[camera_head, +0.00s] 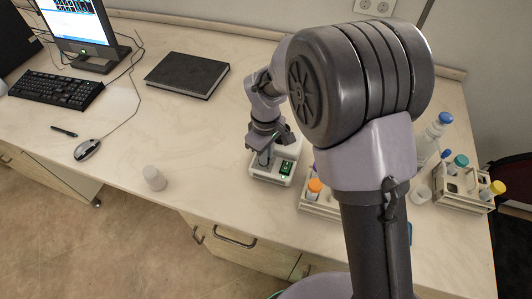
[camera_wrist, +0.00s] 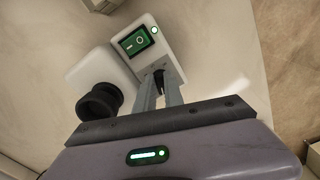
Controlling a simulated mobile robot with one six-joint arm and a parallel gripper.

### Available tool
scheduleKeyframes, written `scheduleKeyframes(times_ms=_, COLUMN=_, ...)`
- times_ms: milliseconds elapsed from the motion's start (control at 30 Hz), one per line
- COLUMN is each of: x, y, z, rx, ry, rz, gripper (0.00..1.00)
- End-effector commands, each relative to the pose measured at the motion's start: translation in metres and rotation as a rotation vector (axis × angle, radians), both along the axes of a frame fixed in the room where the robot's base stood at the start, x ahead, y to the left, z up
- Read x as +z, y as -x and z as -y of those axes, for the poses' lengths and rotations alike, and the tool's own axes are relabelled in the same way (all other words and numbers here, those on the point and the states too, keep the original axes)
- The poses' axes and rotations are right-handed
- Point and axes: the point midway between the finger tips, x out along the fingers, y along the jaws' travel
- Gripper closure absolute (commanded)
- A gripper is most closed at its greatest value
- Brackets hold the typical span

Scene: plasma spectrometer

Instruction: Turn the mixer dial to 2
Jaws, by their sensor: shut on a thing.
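The mixer (camera_head: 271,179) is a small white device on the bench in the head view. In the head view my gripper (camera_head: 264,155) reaches down onto the mixer.
Right of the mixer stand a rack with an orange-capped tube (camera_head: 315,187) and another tube rack (camera_head: 462,187). A black notebook (camera_head: 187,75), mouse (camera_head: 87,149) and keyboard (camera_head: 56,89) lie left. Bench between is clear.

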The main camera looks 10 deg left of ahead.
Motion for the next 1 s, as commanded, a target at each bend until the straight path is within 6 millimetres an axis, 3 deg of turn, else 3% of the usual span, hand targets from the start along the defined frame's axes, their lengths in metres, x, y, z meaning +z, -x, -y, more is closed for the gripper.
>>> scheduleKeyframes(times_ms=500, x=0.0002, y=0.0018, z=-0.0015, rx=-0.364, ry=0.000, rz=0.001, gripper=1.00)
scheduleKeyframes(times_ms=1000, x=0.0005, y=0.0022, z=-0.0021, rx=-0.462, ry=0.000, rz=0.002, gripper=1.00)
